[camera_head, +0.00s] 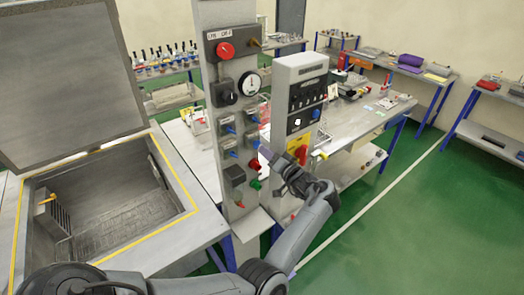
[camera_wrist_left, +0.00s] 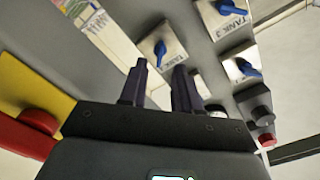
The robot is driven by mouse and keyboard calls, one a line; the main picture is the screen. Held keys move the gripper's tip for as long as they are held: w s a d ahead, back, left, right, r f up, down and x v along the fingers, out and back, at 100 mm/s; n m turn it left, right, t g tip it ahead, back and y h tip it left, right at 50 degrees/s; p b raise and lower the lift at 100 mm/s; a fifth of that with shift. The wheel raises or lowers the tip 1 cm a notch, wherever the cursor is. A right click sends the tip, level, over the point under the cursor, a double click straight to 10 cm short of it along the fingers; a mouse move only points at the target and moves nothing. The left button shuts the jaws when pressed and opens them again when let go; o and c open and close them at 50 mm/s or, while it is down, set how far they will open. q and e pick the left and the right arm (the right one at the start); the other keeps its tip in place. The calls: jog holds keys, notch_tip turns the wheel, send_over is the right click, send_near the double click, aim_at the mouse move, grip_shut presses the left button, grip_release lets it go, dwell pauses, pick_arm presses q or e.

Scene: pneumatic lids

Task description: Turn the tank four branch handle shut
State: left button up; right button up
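The tall grey panel (camera_head: 215,95) carries several small blue branch handles on pale plates. The lower-right blue handle (camera_head: 254,143) is closest to my left gripper (camera_head: 266,156), which points at the panel from the right. In the left wrist view a blue handle (camera_wrist_left: 161,53) on a pale plate stands just beyond the fingertips, in line with the gap between them. Its label starts with TANK, but the number is not clear. My left gripper (camera_wrist_left: 160,68) is open, with nothing visible between its fingers. My right gripper is not in view.
Another blue handle (camera_wrist_left: 233,10) marked TANK 3 and a third blue handle (camera_wrist_left: 249,70) are nearby. Below the handles are a red button (camera_head: 251,166) and a green button (camera_head: 256,184). A control cabinet with a yellow-backed red switch (camera_head: 299,152) stands close on the right.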

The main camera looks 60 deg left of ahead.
pick_arm(q)
jog(key=d+b, duration=0.1)
jog(key=d, duration=0.5)
jog(key=shift+w, duration=0.2)
